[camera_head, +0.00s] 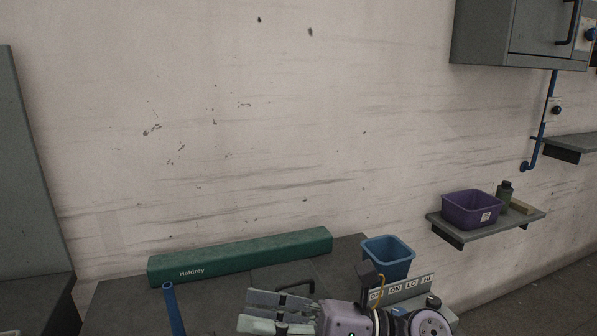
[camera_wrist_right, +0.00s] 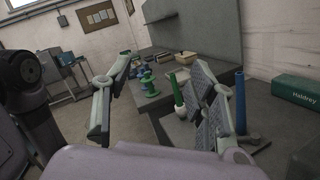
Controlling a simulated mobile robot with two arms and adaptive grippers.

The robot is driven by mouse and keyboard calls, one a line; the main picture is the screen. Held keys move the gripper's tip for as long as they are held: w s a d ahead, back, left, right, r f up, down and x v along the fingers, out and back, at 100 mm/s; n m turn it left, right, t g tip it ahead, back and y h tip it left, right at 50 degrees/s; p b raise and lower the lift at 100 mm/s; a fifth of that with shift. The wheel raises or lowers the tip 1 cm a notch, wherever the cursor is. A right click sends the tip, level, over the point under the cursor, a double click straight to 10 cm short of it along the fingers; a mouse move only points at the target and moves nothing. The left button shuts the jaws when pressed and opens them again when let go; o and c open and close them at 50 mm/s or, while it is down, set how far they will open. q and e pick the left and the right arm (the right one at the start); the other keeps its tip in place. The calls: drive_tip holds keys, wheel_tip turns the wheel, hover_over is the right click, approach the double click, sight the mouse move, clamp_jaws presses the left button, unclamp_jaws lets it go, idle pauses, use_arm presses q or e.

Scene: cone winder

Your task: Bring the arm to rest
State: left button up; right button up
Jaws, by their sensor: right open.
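My right gripper (camera_head: 262,311) is at the bottom of the head view, over the grey bench top (camera_head: 120,300). Its fingers point left, spread apart and empty. In the right wrist view the same gripper (camera_wrist_right: 165,85) shows its two fingers wide apart with nothing between the pads. Part of its wrist shows at the bottom right of the head view. My left gripper is in neither view.
A green box marked Haldrey (camera_head: 240,257) lies along the bench's back edge. A blue bin (camera_head: 390,262), a label panel (camera_head: 415,287) and a blue post (camera_head: 174,310) are near the gripper. A wall shelf (camera_head: 485,232) holds a purple bin (camera_head: 470,211). Green spools (camera_wrist_right: 148,84) stand farther off.

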drive_tip(key=w+d+m+t+h, duration=0.4)
drive_tip(key=d+m+t, duration=0.2)
drive_tip(key=m+t, duration=0.55)
drive_tip(key=w+d+m+t+h, duration=0.45)
drive_tip(key=m+t, duration=0.35)
drive_tip(key=m, duration=0.6)
drive_tip(key=s+d+f+m+g+h, duration=0.1)
drive_tip(key=d+f+m+g+h, duration=0.2)
drive_tip(key=d+f+m+h, duration=0.55)
drive_tip(key=s+d+f+m+g+h, duration=0.2)
drive_tip(key=d+f+m+g+h, duration=0.3)
drive_tip(key=f, duration=0.7)
drive_tip(key=s+d+f+m+g+y, duration=0.1)
drive_tip(key=s+f+m+g, duration=0.3)
drive_tip(key=s+f, duration=0.55)
drive_tip(key=s+f+m+g+y, duration=0.1)
drive_tip(key=s+f+m+g, duration=0.35)
drive_tip(key=s, duration=0.75)
wheel_tip(320, 180, down, 28)
drive_tip(key=s+n+g, duration=0.1)
drive_tip(key=n, duration=0.1)
drive_tip(key=s+d+f+g, duration=0.1)
drive_tip(key=s+d+f, duration=0.2)
drive_tip(key=s+f, duration=1.2)
drive_tip(key=shift+s+d+f+g, duration=0.2)
drive_tip(key=shift+s+f+g, duration=0.15)
drive_tip(key=shift+s, duration=0.7)
